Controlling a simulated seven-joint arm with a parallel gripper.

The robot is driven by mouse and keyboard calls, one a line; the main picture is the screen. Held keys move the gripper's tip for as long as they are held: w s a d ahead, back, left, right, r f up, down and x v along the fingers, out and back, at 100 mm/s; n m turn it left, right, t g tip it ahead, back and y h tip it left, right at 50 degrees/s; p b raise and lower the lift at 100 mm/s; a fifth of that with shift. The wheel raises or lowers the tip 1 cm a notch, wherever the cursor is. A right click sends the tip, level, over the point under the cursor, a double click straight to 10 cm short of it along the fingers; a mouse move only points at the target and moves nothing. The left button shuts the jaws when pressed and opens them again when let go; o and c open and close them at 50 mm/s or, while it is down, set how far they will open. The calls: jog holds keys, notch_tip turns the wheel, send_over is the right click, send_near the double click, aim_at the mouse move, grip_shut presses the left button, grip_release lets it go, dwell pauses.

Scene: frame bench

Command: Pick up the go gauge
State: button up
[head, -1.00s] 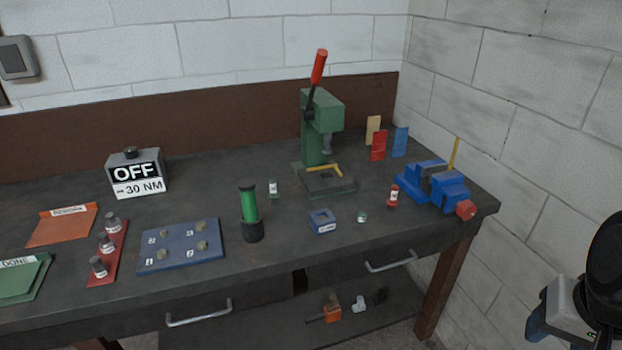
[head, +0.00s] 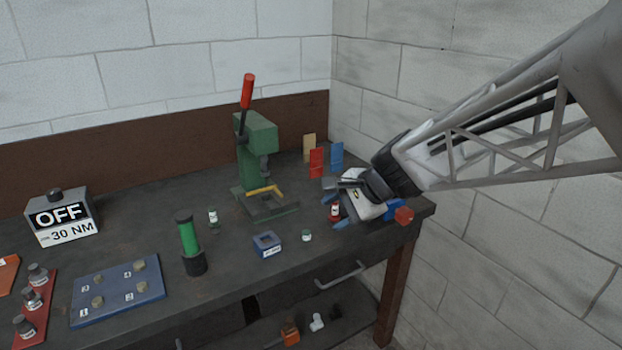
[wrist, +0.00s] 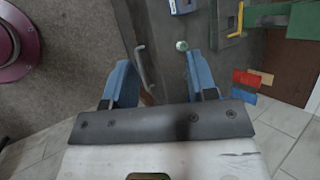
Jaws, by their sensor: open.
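Three small labelled gauges stand upright on the bench. One with dark green ends (head: 213,216) is beside the green press, a shorter green-and-white one (head: 307,236) is right of the blue block, and a red-ended one (head: 335,212) is by my gripper. I cannot read which label says go. My gripper (head: 335,203) is open and empty above the bench's right end, in front of the vise. In the wrist view its blue fingers (wrist: 157,62) are wide apart, and the short green-topped gauge (wrist: 182,45) shows near the right fingertip.
The green press (head: 258,150) stands at the back, with coloured cards (head: 316,162) to its right. The blue vise (head: 392,208) is partly hidden by my gripper. A green cylinder (head: 190,242) and small blue block (head: 267,243) stand in front. Drawer handles jut from the bench front.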

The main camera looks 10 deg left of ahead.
jog(key=w+a+f+m+y, duration=0.2)
jog(key=w+a+m, duration=0.15)
jog(key=a, duration=0.55)
jog(key=w+a+f+m+y, duration=0.1)
jog(key=w+a+f+m, duration=0.15)
jog(key=w+a, duration=0.4)
jog(key=m+t+y, duration=0.1)
jog(key=m+y, duration=0.1)
jog(key=m, duration=0.4)
send_near(213, 208)
jog(key=s+x, duration=0.1)
jog(key=x, duration=0.3)
jog(key=shift+w+a+f, duration=0.15)
jog(key=shift+w+a, duration=0.15)
jog(key=shift+w, duration=0.25)
jog(key=shift+a, duration=0.1)
jog(key=shift+x, duration=1.2)
jog(key=shift+a+f, duration=0.1)
jog(key=shift+x, duration=2.45)
